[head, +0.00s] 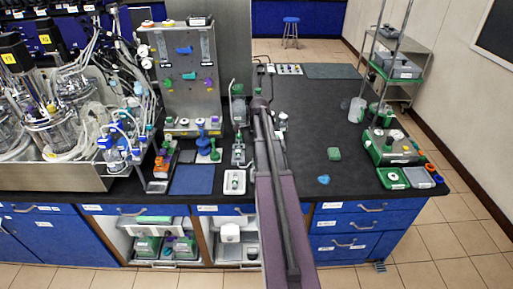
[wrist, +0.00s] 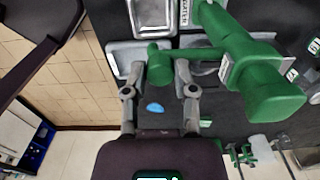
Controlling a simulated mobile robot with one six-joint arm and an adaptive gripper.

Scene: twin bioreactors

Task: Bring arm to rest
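My gripper (wrist: 160,72) shows in the wrist view with its two grey fingers spread apart. The capped end of a green fitting (wrist: 265,90) appears between the fingertips, with dark gaps on both sides. I see no contact, and its depth relative to the fingers is hard to tell. In the head view my arm reaches forward over the black bench (head: 305,110), and my gripper is hidden behind it.
A small blue piece (head: 323,180) and a green block (head: 334,154) lie right of my arm. A white tray (head: 235,182) and a blue mat (head: 192,179) lie left. Glass bioreactors (head: 55,130) fill the far left. A green-based stand (head: 392,147) is at right. Mid-right bench is mostly clear.

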